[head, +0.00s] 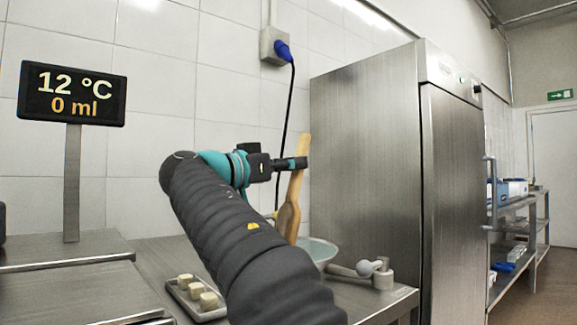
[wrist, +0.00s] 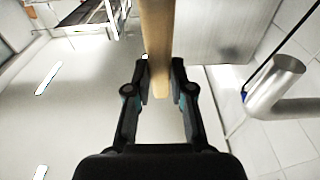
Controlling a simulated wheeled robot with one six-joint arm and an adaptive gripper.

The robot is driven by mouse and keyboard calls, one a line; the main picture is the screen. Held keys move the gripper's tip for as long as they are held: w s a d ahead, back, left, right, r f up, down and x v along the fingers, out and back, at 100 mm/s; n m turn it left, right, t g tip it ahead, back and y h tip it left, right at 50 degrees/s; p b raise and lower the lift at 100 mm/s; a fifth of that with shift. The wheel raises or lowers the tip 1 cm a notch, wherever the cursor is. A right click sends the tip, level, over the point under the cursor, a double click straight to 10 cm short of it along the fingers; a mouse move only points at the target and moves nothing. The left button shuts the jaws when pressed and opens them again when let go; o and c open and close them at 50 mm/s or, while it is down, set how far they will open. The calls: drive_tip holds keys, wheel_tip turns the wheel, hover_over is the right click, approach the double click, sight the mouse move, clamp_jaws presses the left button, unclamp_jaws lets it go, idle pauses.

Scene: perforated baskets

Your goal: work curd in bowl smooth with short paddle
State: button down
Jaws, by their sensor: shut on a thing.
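My gripper (head: 290,163) is shut on the upper handle of a wooden paddle (head: 290,212). The paddle stands nearly upright, its broader end down by the bowl. In the wrist view the paddle (wrist: 157,40) runs between the two fingers of my gripper (wrist: 160,75). The pale bowl (head: 322,250) sits on the steel bench, partly hidden behind my arm. The curd inside it cannot be seen, and I cannot tell whether the paddle's lower end touches it.
A tray (head: 178,295) with several pale cubes lies on the bench at left. A metal fitting with a round knob (head: 367,268) is right of the bowl. A display (head: 72,94) reads 12 °C and 0 ml. A tall steel cabinet (head: 365,150) stands behind.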

drive_tip(key=shift+w+r, duration=0.1)
drive_tip(key=shift+w+a+r+p, duration=0.1)
drive_tip(key=shift+w+a+p, duration=0.2)
drive_tip(key=shift+w+p, duration=0.2)
drive_tip(key=shift+s, duration=0.1)
drive_tip(key=shift+s+d+f+b, duration=0.2)
drive_tip(key=shift+s+d+b, duration=0.3)
drive_tip(key=shift+s+b, duration=0.4)
drive_tip(key=shift+w, duration=0.1)
drive_tip(key=shift+w+a, duration=0.1)
drive_tip(key=shift+w, duration=0.1)
drive_tip(key=shift+w+a+p, duration=0.15)
drive_tip(key=shift+w+p, duration=0.1)
drive_tip(key=shift+p, duration=0.1)
drive_tip(key=shift+w+a+f, duration=0.2)
drive_tip(key=shift+w+a, duration=0.15)
drive_tip(key=shift+w, duration=0.1)
